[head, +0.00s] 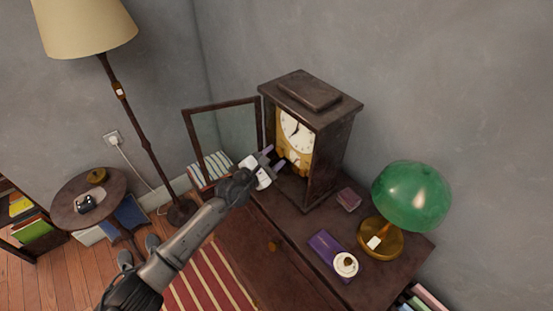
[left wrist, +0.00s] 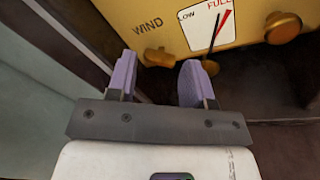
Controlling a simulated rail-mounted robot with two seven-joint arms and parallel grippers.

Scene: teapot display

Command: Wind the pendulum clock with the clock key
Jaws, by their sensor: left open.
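The dark wooden pendulum clock (head: 327,150) stands on the cabinet in the head view, its glass door (head: 222,138) swung open to the left. Its white dial and yellow front show. In the left wrist view, the yellow panel (left wrist: 105,12) carries the word WIND, a brass knob (left wrist: 158,57) below it, and a LOW–FULL gauge (left wrist: 203,30) with a black needle and a red mark by FULL. My left gripper (head: 269,158) is open at the lower clock front; its two lilac fingers (left wrist: 158,78) are apart, just below the WIND knob. I cannot identify a separate clock key. My right gripper is out of view.
The open door is close to my left gripper. A floor lamp (head: 141,140) stands at left.

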